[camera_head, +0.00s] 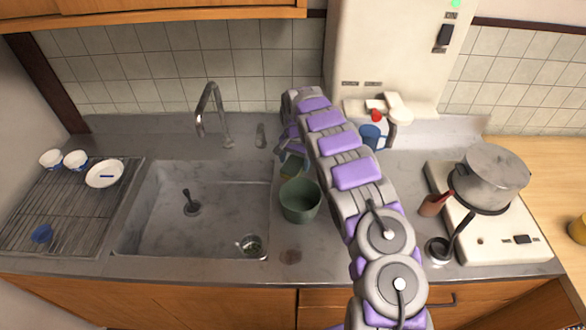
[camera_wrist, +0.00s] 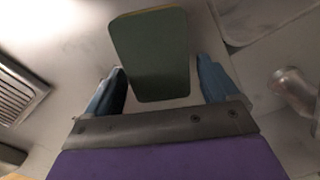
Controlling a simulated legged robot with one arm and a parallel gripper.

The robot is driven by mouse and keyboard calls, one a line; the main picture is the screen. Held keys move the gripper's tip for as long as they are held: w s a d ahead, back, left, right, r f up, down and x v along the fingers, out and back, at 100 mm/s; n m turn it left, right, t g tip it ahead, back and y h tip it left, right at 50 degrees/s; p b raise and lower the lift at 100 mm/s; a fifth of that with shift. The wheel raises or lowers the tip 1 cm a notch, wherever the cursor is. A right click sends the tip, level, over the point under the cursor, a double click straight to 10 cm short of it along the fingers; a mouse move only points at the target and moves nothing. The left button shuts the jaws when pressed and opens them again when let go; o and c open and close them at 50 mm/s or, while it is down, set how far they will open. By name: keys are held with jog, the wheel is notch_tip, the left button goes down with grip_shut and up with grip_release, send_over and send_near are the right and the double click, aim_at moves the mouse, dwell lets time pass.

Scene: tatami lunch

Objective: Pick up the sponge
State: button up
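The sponge (camera_wrist: 152,58) is a green block with a thin yellow edge at its far end. In the wrist view it lies between the two blue fingers of my gripper (camera_wrist: 162,68). The gripper is open. The left finger is close to the sponge's side, and a narrow gap shows on the right. In the head view my gripper (camera_head: 291,160) is low over the counter behind a dark green pot (camera_head: 300,202). The sponge is mostly hidden there by the gripper and pot.
The sink (camera_head: 160,222) lies to the left, with a faucet (camera_head: 207,112) behind it and a small cup (camera_head: 250,245) inside. A drying rack (camera_head: 50,215) holds bowls and a plate. To the right are a blue mug (camera_head: 370,138) and a metal pot (camera_head: 490,180) on a stove.

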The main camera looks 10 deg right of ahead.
aim_at(295, 162)
jog(key=c, duration=1)
jog(key=shift+o, duration=0.2)
jog(key=shift+r, duration=0.1)
notch_tip(295, 162, up, 10)
jog(key=p, duration=0.2)
jog(key=o, duration=0.5)
jog(key=c, duration=0.4)
jog(key=shift+o, duration=0.2)
jog(key=shift+s, duration=0.1)
